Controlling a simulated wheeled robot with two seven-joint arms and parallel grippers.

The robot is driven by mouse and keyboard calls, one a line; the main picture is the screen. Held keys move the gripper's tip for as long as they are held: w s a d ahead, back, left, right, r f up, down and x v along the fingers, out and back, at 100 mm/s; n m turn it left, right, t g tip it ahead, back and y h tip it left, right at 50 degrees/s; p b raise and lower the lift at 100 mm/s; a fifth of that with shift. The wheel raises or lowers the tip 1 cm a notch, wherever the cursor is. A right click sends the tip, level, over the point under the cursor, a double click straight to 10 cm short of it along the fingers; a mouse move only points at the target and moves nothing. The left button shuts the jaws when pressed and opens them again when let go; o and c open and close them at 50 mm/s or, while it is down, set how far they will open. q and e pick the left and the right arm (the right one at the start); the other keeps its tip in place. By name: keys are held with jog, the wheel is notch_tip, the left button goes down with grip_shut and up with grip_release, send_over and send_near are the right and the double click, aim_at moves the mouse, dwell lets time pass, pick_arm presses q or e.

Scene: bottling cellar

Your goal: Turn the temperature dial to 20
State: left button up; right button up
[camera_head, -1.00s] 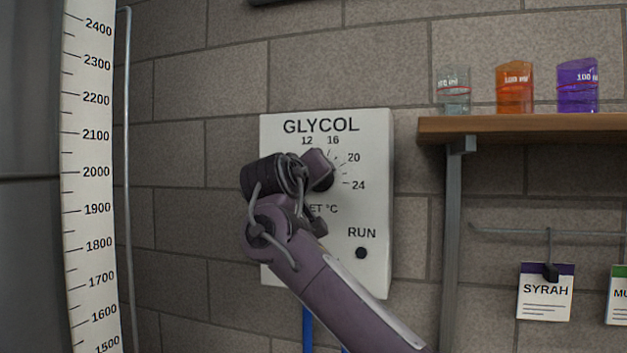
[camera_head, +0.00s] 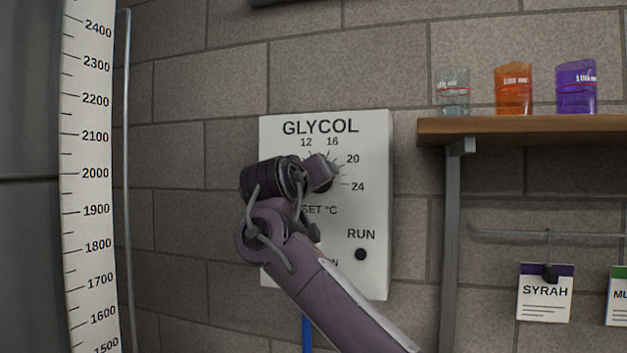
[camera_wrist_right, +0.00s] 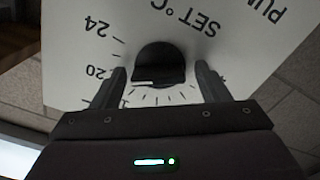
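The white GLYCOL panel (camera_head: 375,125) is on the block wall, with a scale marked 12, 16, 20 and 24. My right gripper reaches up from the lower right and covers much of the dial in the head view. In the right wrist view the black temperature dial (camera_wrist_right: 160,62) sits between the two fingers of my right gripper (camera_wrist_right: 165,82). The fingers are spread, with a gap showing on each side of the knob. A short white mark shows on the knob; I cannot tell its exact reading. My left gripper is not in view.
A RUN button (camera_head: 361,254) is low on the panel. A wooden shelf (camera_head: 520,125) at right holds clear, orange and purple beakers. A SYRAH tag (camera_head: 545,290) hangs below it. A tall white scale (camera_head: 88,190) stands at left.

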jog(key=shift+r, duration=0.1)
jog(key=b+v, duration=0.4)
jog(key=v, duration=0.4)
dwell(0.4)
